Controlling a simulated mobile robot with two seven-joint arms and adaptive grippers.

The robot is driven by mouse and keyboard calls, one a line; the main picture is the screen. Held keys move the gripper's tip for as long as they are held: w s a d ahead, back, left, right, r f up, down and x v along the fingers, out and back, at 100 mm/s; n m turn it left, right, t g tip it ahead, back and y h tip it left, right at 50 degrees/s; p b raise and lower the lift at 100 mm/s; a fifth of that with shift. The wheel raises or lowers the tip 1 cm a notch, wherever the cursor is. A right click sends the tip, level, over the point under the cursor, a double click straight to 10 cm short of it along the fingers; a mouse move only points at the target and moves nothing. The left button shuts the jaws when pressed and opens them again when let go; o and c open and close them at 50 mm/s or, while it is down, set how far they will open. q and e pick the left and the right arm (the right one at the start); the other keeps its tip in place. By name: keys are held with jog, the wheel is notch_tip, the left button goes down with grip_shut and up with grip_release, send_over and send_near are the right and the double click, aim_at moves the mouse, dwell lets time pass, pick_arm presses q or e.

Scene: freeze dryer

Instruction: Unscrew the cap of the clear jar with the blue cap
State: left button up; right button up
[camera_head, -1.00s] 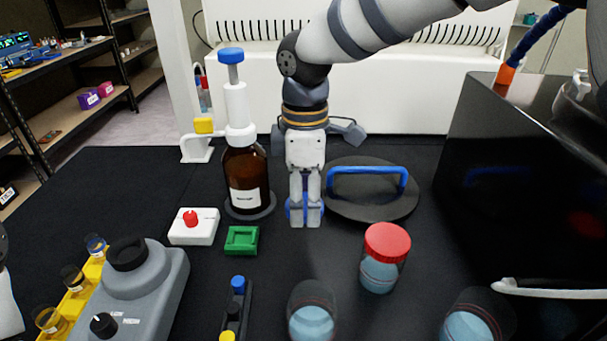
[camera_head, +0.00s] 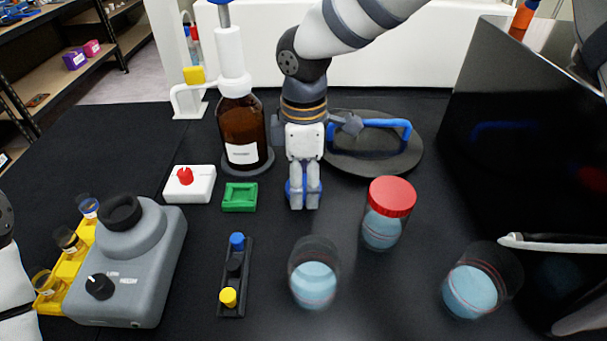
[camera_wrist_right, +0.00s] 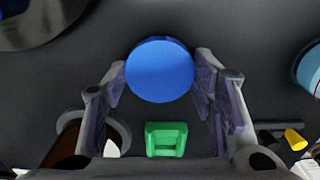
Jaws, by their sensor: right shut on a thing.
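The blue cap (camera_head: 290,189) is between the fingers of my right gripper (camera_head: 304,203), mostly covered by them in the head view. The right wrist view shows its round blue top (camera_wrist_right: 160,70) between the two fingers. My right gripper is shut on the cap and points down. The clear jar's body cannot be made out under the cap in either view, so I cannot tell whether the cap is still on it. My left gripper is not in view.
A brown pump bottle (camera_head: 240,125) and green block (camera_head: 239,197) stand left of the gripper. A round lid with blue handle (camera_head: 385,125) lies behind right. A red-capped jar (camera_head: 390,197) and two blue-filled containers (camera_head: 314,285) (camera_head: 470,292) stand in front and right.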

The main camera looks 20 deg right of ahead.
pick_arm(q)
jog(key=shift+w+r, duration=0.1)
pick_arm(e)
jog(key=shift+f, duration=0.3)
dwell(0.3)
jog(key=o, duration=1.9)
jog(key=shift+r+p, duration=0.85)
jog(key=shift+r, duration=2.7)
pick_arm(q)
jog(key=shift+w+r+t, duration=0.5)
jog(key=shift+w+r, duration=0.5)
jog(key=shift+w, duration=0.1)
